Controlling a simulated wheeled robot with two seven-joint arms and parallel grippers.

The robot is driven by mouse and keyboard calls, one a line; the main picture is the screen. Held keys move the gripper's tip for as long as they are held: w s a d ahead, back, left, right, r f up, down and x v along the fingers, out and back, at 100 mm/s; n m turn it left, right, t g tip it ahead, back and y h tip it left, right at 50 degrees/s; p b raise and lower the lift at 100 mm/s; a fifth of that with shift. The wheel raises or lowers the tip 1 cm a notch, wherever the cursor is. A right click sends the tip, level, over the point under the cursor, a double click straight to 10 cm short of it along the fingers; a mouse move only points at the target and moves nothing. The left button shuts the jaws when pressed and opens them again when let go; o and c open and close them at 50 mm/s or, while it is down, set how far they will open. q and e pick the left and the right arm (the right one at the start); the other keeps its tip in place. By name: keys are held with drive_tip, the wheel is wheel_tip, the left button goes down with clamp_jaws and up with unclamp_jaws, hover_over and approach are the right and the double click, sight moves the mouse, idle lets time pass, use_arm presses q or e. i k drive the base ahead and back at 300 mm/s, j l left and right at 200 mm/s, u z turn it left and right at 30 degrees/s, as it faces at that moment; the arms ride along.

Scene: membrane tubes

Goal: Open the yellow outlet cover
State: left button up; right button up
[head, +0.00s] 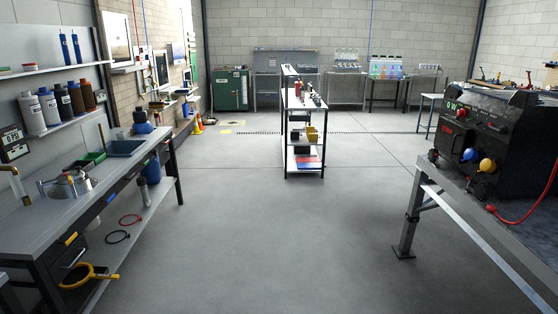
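A yellow round cover (487,165) sits low on the front of the black machine (490,135) at the right. A blue round cover (469,154) is just to its left. Both are small in this view, and I cannot tell whether the yellow one is fully closed. Neither of my grippers is in view.
The machine stands on a grey metal bench (470,215) at the right, with a red hose (528,218) beside it. A long workbench (110,190) fills the left. A shelf cart (304,125) stands mid-room. The grey floor (280,240) between the benches is clear.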

sight(486, 165)
drive_tip(key=i, duration=4.5)
drive_tip(key=j+u, duration=0.05)
drive_tip(key=j, duration=0.2)
